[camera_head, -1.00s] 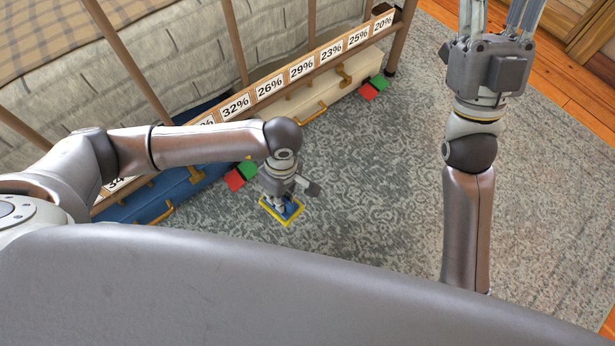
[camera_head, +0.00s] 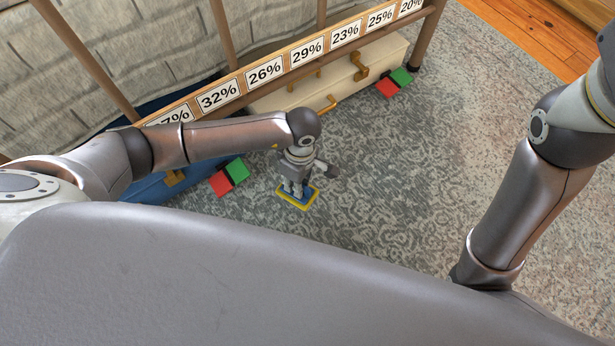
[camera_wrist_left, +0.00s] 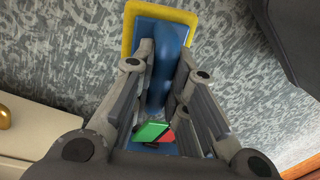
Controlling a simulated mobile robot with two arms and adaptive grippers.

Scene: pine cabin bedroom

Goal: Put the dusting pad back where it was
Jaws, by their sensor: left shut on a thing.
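The dusting pad (camera_head: 309,203) is a flat blue pad with a yellow rim, low over the grey rug. My left gripper (camera_head: 296,187) is above it and shut on its blue handle. In the left wrist view the handle (camera_wrist_left: 172,62) runs between the two fingers of my left gripper (camera_wrist_left: 165,95), with the yellow-rimmed pad beyond. I cannot tell if the pad touches the rug. My right arm shows at the right in the head view, but its gripper is out of frame.
A cream case (camera_head: 345,72) and a blue case (camera_head: 150,187), both with brass handles, lie under the bed. A strip of percentage labels (camera_head: 265,72) runs along the bed rail. Red and green pieces (camera_head: 221,183) and (camera_head: 387,88) lie on the rug (camera_head: 430,150), which is otherwise clear.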

